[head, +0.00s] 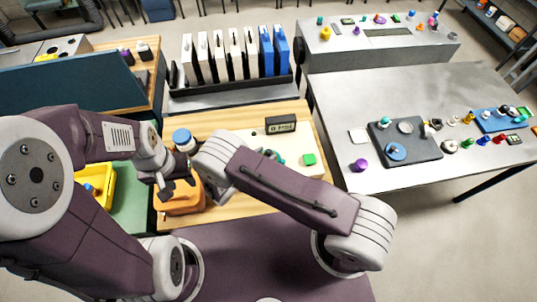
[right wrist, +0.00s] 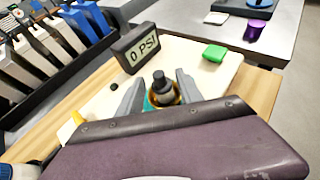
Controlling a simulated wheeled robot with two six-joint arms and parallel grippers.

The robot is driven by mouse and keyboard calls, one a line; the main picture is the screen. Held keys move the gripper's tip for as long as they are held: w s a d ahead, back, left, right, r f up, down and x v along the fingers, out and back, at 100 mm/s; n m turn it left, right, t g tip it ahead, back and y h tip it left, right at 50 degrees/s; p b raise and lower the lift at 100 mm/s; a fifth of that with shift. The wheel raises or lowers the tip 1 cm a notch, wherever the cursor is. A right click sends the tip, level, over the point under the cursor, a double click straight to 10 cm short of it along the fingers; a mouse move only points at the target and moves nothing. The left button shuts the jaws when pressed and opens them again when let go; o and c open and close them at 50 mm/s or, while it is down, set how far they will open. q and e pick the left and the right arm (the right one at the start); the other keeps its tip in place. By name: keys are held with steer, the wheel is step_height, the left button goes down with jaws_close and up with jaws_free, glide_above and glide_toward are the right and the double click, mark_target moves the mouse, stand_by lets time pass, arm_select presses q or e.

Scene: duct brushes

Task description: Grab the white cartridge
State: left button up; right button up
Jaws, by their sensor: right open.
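Several white cartridges (head: 219,52) with dark sides stand upright in a black rack at the back, with blue ones at its right end. White cartridges (right wrist: 32,53) also show at the upper left of the right wrist view, cut off by the edge. My right gripper (right wrist: 160,95) is open over a white board, its fingers on either side of a black-topped fitting (right wrist: 161,84); contact is unclear. In the head view my arm mostly hides it. My left gripper (head: 177,187) appears open and empty above an orange case, well in front of the rack.
The white board (right wrist: 200,58) carries a gauge (right wrist: 138,55) reading 0 PSI and a green block (right wrist: 214,53). The orange case (head: 181,203) and a yellow bin (head: 97,190) are at left. A grey table (head: 345,92) with small parts stands right.

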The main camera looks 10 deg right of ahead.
mark_target(267, 153)
steer(key=x, duration=0.3)
steer(key=shift+w, duration=0.15)
arm_select(q)
steer(key=shift+r, duration=0.6)
arm_select(e)
steer(key=shift+r, duration=0.1)
steer(key=shift+c, duration=0.3)
jaws_close()
steer(key=shift+s, duration=0.2)
steer(key=shift+w+r, duration=0.1)
steer(key=shift+r, duration=0.4)
step_height(267, 153, up, 3)
steer(key=shift+r+b, duration=0.1)
steer(key=shift+b, duration=0.4)
arm_select(q)
step_height(267, 153, down, 3)
steer(key=shift+f+b, duration=0.1)
steer(key=shift+b, duration=0.85)
arm_select(e)
steer(key=s+d+r, duration=0.6)
steer(key=s+d, duration=0.1)
steer(key=d, duration=0.2)
steer(key=shift+r, duration=0.4)
